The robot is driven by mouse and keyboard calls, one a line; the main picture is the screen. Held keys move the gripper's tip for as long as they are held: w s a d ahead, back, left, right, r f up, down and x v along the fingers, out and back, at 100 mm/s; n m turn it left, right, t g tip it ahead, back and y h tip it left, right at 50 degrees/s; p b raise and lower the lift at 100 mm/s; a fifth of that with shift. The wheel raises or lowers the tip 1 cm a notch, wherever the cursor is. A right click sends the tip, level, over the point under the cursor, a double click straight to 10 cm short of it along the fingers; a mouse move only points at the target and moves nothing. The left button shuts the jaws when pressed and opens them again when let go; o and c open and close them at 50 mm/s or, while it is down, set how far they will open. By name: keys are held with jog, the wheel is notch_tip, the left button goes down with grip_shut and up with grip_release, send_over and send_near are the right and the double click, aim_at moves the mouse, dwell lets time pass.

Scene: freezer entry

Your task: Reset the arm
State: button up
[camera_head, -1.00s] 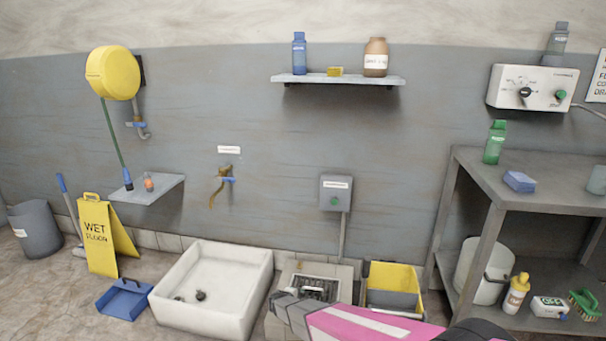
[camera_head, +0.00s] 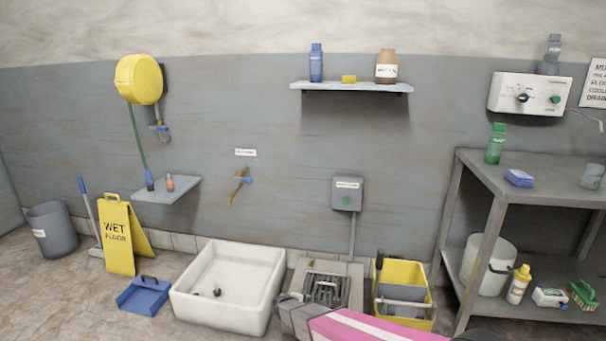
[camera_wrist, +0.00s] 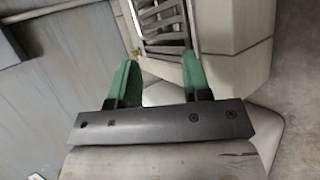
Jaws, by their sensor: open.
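My gripper (camera_wrist: 160,80) shows in the wrist view with its two green fingers apart and nothing between them. Beyond the fingers are a slatted metal grate (camera_wrist: 162,20) and pale blocks around it. In the head view my pink and grey arm reaches in from the bottom edge, its far end low in front of the floor grate (camera_head: 327,288). The fingers themselves cannot be made out in the head view.
A white basin (camera_head: 230,290) stands left of the grate and a yellow bucket (camera_head: 405,275) right of it. A grey shelving table (camera_head: 540,180) stands at the right. A wet floor sign (camera_head: 118,235) and blue dustpan (camera_head: 143,296) are at the left.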

jog(key=s+d+r+m+g+y, duration=0.2)
jog(key=s+d+r+m, duration=0.2)
jog(key=r, duration=0.6)
jog(key=s+d+r+m+g+y, duration=0.3)
jog(key=s+d+r+m, duration=0.1)
jog(key=s+d+r, duration=0.4)
jog(key=s+d+r+m+g+y, duration=0.2)
jog(key=s+d+r, duration=0.4)
jog(key=s+r, duration=0.3)
notch_tip(320, 180, up, 3)
jog(key=shift+s+f+m+g+y, duration=0.1)
jog(key=shift+s+m+g+y, duration=0.25)
jog(key=shift+m+g, duration=0.5)
jog(key=shift+d, duration=0.1)
